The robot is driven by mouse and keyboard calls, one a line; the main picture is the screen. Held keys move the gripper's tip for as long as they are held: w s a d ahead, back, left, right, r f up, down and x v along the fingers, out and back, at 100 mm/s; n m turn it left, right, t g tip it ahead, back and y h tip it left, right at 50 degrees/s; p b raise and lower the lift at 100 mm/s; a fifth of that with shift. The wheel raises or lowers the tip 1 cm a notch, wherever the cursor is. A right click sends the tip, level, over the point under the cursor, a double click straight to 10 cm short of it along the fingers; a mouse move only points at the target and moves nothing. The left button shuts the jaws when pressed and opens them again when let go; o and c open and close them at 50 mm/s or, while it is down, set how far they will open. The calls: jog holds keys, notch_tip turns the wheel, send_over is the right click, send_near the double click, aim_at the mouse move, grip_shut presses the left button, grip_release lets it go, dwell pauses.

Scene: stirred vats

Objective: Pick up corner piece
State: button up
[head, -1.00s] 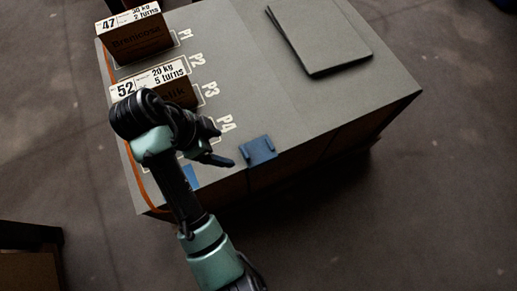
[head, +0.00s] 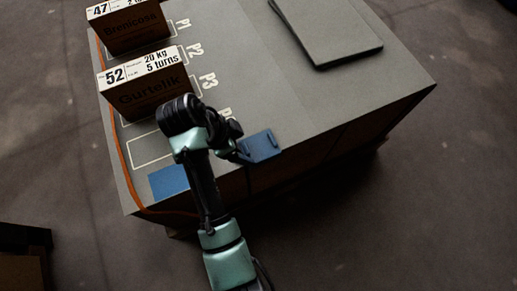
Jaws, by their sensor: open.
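A blue piece (head: 262,146) with a small dark mark on it sits at the front edge of the grey-topped table (head: 290,105); it may be the corner piece. A flat blue patch (head: 168,182) lies near the table's front left corner. My gripper (head: 240,150) is open, right at the left side of the blue piece in the picture. Its fingers are dark and partly hidden by my wrist, so I cannot tell whether they touch the piece.
Two brown boxes with white labels, Brenicosa (head: 134,30) and Gurtelik (head: 152,88), stand at the left on marked outlines. A dark flat folder (head: 328,32) lies at the back. An orange cable (head: 116,140) runs along the left edge. The middle tabletop is clear.

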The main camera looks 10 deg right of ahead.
grip_shut()
dwell(0.4)
jog(key=shift+r, duration=0.15)
notch_tip(320, 180, up, 10)
jog(key=p, duration=0.4)
